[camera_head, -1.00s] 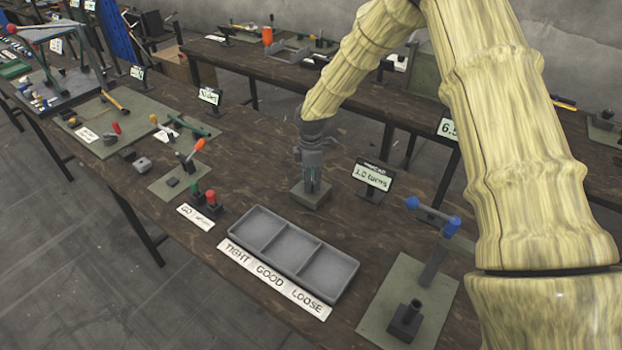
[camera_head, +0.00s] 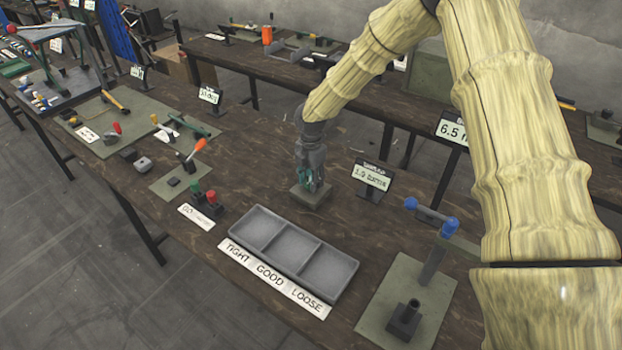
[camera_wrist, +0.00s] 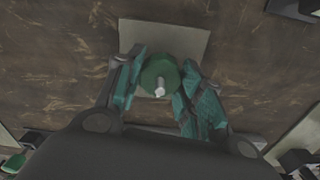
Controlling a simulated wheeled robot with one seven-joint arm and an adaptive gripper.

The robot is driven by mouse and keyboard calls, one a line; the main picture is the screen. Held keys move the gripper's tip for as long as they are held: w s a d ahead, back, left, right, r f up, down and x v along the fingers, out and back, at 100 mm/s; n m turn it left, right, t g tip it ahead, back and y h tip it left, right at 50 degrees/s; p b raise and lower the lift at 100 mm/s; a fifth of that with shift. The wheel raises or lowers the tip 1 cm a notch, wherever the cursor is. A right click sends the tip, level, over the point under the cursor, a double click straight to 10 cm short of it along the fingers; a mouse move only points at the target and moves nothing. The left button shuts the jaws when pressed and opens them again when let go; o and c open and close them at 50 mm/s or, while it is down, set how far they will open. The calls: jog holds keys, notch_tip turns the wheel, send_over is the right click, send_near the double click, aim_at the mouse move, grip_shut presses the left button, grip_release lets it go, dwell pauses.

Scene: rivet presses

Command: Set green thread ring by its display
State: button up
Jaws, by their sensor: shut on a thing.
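The green thread ring (camera_wrist: 150,72) sits around a pale upright stud (camera_wrist: 160,89) in the wrist view. Below it is a square grey base block (camera_wrist: 190,38), also seen in the head view (camera_head: 311,196) on the dark wooden table. My gripper (camera_wrist: 160,92) points down over the block, its teal finger pads on either side of the ring, shut on it. In the head view my gripper (camera_head: 311,182) hides most of the ring. The small black display (camera_head: 371,179) stands just right of the block; its number is blurred, with "turns" after it.
A grey three-part tray (camera_head: 290,248) with a label strip TIGHT, GOOD, LOOSE (camera_head: 273,278) lies in front. A green mat (camera_head: 375,310) with a blue-handled fixture (camera_head: 435,250) is at right. Red and green buttons (camera_head: 209,198) stand at left.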

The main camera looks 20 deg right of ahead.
aim_at(310, 180)
jog(key=shift+w+a+r, duration=0.1)
jog(key=shift+w+r, duration=0.05)
jog(key=o, duration=1)
jog(key=shift+a, duration=0.1)
notch_tip(310, 180, up, 12)
jog(key=shift+f, duration=0.1)
dwell(0.5)
